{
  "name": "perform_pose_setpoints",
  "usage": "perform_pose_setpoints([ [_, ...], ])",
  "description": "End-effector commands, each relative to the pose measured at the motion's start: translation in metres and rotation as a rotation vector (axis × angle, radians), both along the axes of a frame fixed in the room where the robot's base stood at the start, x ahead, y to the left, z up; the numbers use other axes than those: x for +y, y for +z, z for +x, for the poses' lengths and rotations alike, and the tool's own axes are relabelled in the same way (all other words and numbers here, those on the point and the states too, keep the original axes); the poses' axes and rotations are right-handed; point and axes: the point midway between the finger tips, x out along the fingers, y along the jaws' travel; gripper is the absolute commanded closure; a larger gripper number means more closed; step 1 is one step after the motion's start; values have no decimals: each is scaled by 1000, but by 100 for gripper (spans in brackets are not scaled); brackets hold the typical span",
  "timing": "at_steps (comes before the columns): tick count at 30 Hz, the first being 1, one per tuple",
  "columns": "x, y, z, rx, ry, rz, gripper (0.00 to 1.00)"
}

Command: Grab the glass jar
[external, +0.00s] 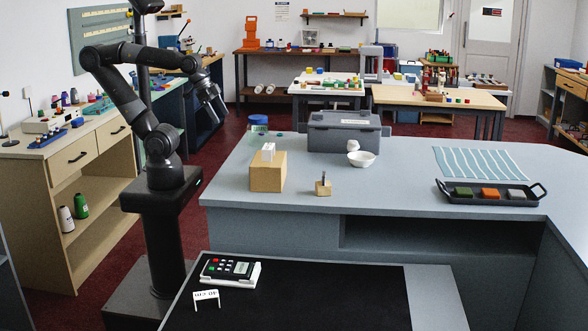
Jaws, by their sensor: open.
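A small jar-like container with a blue top (258,122) stands at the far left corner of the grey counter (400,185). It is the only thing that looks like the glass jar, but it is too small to tell whether it is glass. My gripper (219,112) hangs in the air to its left, pointing down and apart from it. My gripper is open, and nothing shows between its fingers.
A tan block (267,173) and a small wooden holder (323,186) stand nearer. A black tray (462,198) holds coloured blocks at right. The counter's middle is clear.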

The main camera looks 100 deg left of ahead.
Motion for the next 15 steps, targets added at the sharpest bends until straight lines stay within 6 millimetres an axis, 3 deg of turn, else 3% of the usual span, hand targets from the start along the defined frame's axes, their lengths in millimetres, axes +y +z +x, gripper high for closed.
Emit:
perform_pose_setpoints([
  [8, 8, 5, 10, 37, 7, 10, 0],
  [15, 46, 23, 51, 191, 15, 37, 0],
])
